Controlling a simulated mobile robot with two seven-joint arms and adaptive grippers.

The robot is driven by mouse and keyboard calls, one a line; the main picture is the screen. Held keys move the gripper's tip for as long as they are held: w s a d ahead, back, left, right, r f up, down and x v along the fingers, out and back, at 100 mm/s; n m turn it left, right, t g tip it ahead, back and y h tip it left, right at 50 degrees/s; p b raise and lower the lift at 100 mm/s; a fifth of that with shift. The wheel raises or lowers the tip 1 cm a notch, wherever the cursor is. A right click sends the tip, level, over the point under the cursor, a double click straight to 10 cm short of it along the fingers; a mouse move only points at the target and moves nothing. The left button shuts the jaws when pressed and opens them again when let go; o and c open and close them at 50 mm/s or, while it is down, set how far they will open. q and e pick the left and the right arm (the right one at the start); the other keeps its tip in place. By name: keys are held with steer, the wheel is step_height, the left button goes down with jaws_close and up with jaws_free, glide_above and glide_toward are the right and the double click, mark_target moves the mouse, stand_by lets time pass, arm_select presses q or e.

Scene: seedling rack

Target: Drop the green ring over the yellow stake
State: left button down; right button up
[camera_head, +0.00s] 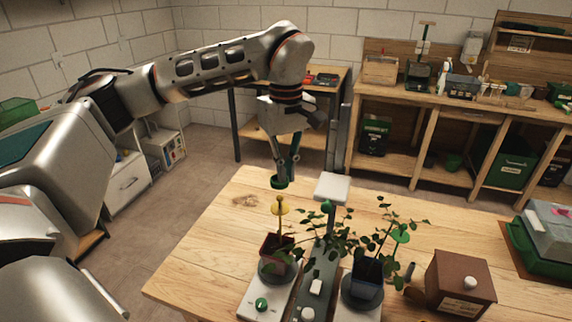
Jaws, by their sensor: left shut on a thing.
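My left gripper (281,176) points down above the table's far left part and is shut on the green ring (279,184). The ring is at the fingertips, just above the top of the yellow stake (279,211) in the picture, and apart from it. The yellow stake stands upright with a flat yellow disc near its top, in a reddish-brown pot (274,249) with a leafy plant. I cannot tell exactly how well the ring lines up with the stake in depth. My right gripper is not in view.
A brown box (458,283) and a green crate (540,250) are farther right. The table's left part is clear.

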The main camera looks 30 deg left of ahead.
arm_select(q)
steer(key=shift+f, duration=2.35)
steer(key=shift+s+f, duration=0.2)
steer(key=shift+f, duration=0.35)
steer(key=shift+w+f, duration=0.25)
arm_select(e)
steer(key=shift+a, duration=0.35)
arm_select(q)
steer(key=shift+s+r, duration=0.1)
steer(key=shift+r, duration=0.05)
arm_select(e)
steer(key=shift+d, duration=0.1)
arm_select(q)
steer(key=c, duration=2.2)
jaws_free()
steer(key=shift+o, duration=0.2)
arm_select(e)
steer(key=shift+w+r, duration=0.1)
